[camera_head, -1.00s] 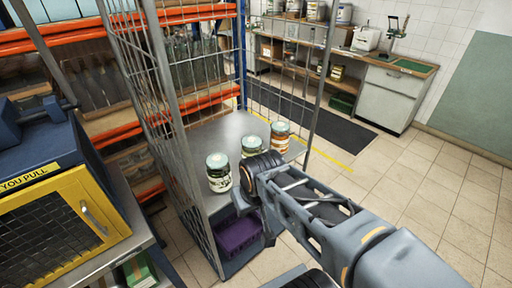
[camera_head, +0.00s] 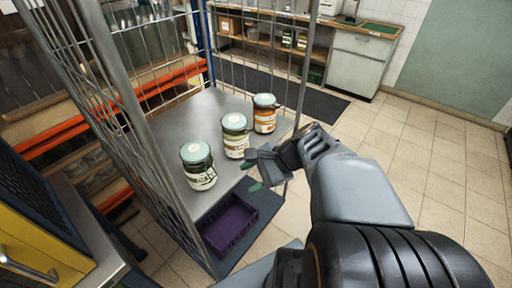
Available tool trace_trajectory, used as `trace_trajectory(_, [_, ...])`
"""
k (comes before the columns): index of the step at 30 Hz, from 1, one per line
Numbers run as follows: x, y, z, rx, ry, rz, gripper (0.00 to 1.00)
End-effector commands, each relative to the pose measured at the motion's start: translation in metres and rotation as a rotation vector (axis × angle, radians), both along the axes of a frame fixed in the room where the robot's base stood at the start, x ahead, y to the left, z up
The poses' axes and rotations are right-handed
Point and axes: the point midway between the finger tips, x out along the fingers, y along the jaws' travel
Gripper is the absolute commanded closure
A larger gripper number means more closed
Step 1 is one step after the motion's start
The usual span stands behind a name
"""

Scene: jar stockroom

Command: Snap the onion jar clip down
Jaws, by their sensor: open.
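Three jars with pale green lids stand upright in a row on the grey shelf (camera_head: 170,118) of a wire cage trolley. The left jar (camera_head: 198,168) has dark contents and a white label. The middle jar (camera_head: 235,137) has a pale label. The right jar (camera_head: 265,113) has an orange band. The labels are too small to tell which is the onion jar, and I cannot tell how the clips stand. My gripper (camera_head: 253,171) is open and empty at the shelf's front edge, to the right of the left jar and in front of the middle one, apart from both.
A purple crate (camera_head: 231,223) sits on the trolley's lower deck. Wire mesh sides (camera_head: 125,125) flank the shelf. A yellow-fronted cabinet (camera_head: 30,255) stands at the left. The tiled floor (camera_head: 440,180) at the right is clear. A workbench (camera_head: 365,50) stands at the back.

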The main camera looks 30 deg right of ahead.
Motion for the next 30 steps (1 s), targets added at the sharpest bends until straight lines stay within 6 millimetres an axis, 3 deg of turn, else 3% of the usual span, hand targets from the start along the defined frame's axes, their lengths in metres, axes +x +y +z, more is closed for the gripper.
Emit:
trace_trajectory(1, [0.007,-0.015,-0.018,0.138,0.013,-0.153,0.47])
trace_trajectory(6, [0.023,-0.067,-0.013,0.569,-0.021,-0.538,0.47])
trace_trajectory(10, [0.023,-0.105,-0.006,0.792,-0.082,-0.706,0.47])
trace_trajectory(14, [0.020,-0.127,0.000,0.916,-0.129,-0.786,0.47])
trace_trajectory(20, [0.035,-0.128,0.004,0.966,-0.150,-0.810,0.47])
trace_trajectory(30, [0.093,-0.101,0.003,0.962,-0.147,-0.807,0.47])
